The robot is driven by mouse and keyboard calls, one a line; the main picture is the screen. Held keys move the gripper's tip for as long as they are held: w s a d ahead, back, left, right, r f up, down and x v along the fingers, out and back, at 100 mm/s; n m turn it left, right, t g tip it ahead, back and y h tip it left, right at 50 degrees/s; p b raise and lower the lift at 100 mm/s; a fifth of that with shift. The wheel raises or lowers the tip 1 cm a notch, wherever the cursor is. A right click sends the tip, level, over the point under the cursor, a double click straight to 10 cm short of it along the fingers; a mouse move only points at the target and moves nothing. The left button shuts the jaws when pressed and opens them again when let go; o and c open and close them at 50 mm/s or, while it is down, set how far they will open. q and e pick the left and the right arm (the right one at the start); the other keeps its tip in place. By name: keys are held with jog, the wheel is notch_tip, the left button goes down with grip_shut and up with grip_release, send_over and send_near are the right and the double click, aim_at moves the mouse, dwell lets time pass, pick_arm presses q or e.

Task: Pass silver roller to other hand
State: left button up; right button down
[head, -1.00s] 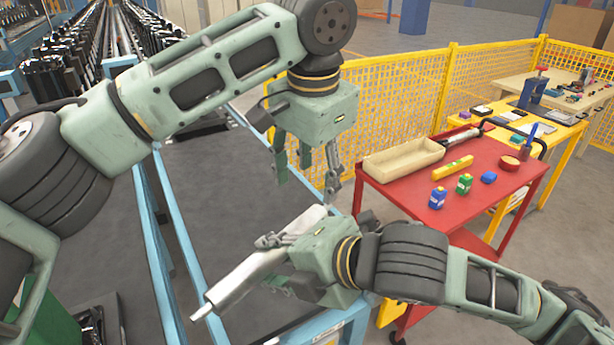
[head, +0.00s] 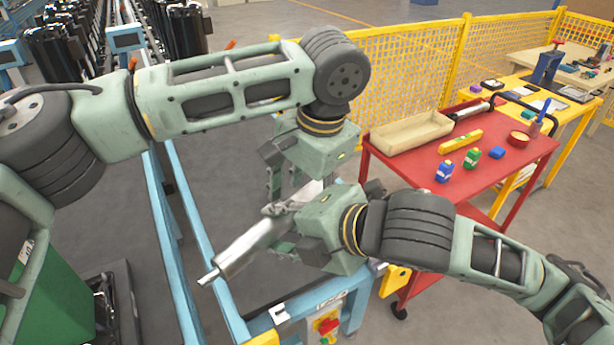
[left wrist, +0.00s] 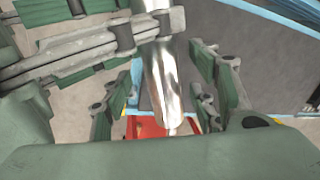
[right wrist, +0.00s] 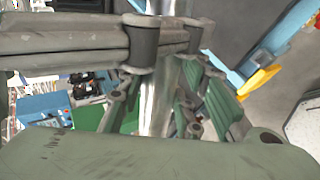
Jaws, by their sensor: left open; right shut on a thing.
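The silver roller (head: 242,250) is a smooth metal cylinder with a thin shaft at its lower left end. It is held tilted in the air over the blue conveyor frame. My right gripper (head: 285,222) is shut around its middle. My left gripper (head: 292,195) is above, pointing down at the roller's upper right end. In the left wrist view the roller (left wrist: 163,85) runs between the open left fingers (left wrist: 165,105), with a gap visible on the right side. In the right wrist view the roller (right wrist: 160,100) passes between the right fingers. Contact with the left fingers cannot be made out.
The blue conveyor frame (head: 185,265) lies below, with a control box carrying a red knob (head: 327,326). A red cart (head: 425,165) to the right holds a beige tray (head: 410,134), bottles and a yellow level. A yellow mesh fence (head: 415,75) stands behind.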

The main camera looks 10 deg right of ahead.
pick_arm(q)
jog(key=shift+w+f, duration=0.1)
jog(key=shift+f, duration=0.3)
pick_arm(e)
jog(key=shift+r, duration=0.1)
pick_arm(q)
grip_shut()
pick_arm(e)
jog(key=c, duration=1.2)
grip_release()
